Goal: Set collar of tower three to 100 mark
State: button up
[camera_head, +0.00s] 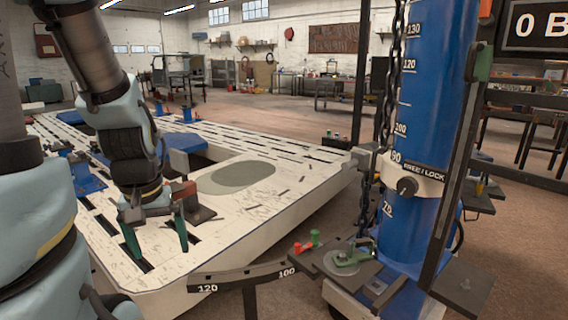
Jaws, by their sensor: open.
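A blue tower (428,75) with white height marks stands at the right; no tower number is readable on it. Its white collar (425,186) bears a FREE/LOCK label and a dark knob (407,187). The collar's upper edge sits just below the 90 mark, with the 100 mark higher up and the 70 mark below. I cannot tell the knob's setting. My gripper (156,238) points down over the white bench, its green-tipped fingers apart and empty, well left of the collar.
The slotted frame bench (290,207) fills the left and middle. A chain (387,95) hangs along the tower's left side, and a dark upright (455,150) stands to its right. A low curved scale bar (240,277) marked 120 and 100 lies in front. A green clamp (348,256) is at the tower's foot.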

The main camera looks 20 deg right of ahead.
aim_at(431, 179)
jog(key=l+z, duration=0.1)
jog(key=l, duration=0.35)
jog(key=i+l+z, duration=0.15)
jog(key=l, duration=0.3)
jog(key=l+z, duration=0.1)
jog(key=l, duration=0.4)
